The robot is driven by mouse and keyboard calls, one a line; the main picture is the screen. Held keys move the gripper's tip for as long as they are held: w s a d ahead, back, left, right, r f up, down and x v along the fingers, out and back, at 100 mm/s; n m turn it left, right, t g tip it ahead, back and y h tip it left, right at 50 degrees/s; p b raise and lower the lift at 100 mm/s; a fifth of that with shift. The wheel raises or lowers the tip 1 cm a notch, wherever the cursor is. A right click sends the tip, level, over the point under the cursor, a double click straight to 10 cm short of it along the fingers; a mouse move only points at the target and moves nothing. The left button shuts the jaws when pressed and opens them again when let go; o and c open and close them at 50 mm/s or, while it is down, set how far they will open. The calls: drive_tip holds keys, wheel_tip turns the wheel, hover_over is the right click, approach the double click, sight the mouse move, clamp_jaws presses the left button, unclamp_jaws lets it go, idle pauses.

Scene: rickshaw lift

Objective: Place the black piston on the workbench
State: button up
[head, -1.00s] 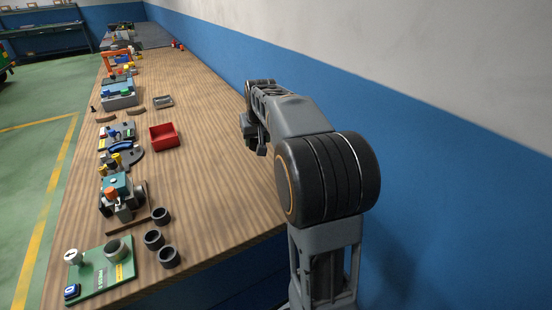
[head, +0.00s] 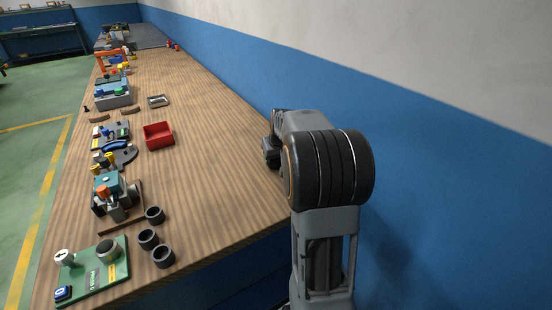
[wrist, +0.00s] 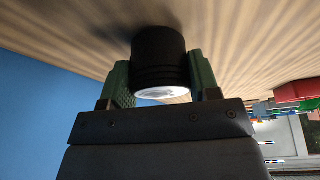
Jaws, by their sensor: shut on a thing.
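The black piston (wrist: 159,55), a short grooved cylinder with a pale end facing the camera, sits between the two green fingers of my gripper (wrist: 160,75) in the wrist view. My gripper is shut on it. The workbench (wrist: 240,35) has a wood-striped top close beyond the piston, with a dark shadow beside it. I cannot tell whether the piston touches the top. In the head view the workbench (head: 210,150) runs along the wall, and my gripper (head: 271,152) is at its right edge. The piston is hidden by my arm there.
Dark hollow cylinders (head: 148,239) stand near the front. The right part of the bench is clear up to the blue wall (head: 400,230).

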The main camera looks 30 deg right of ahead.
drive_tip(key=shift+f, duration=0.15)
drive_tip(key=o, duration=1)
drive_tip(key=shift+o, duration=0.2)
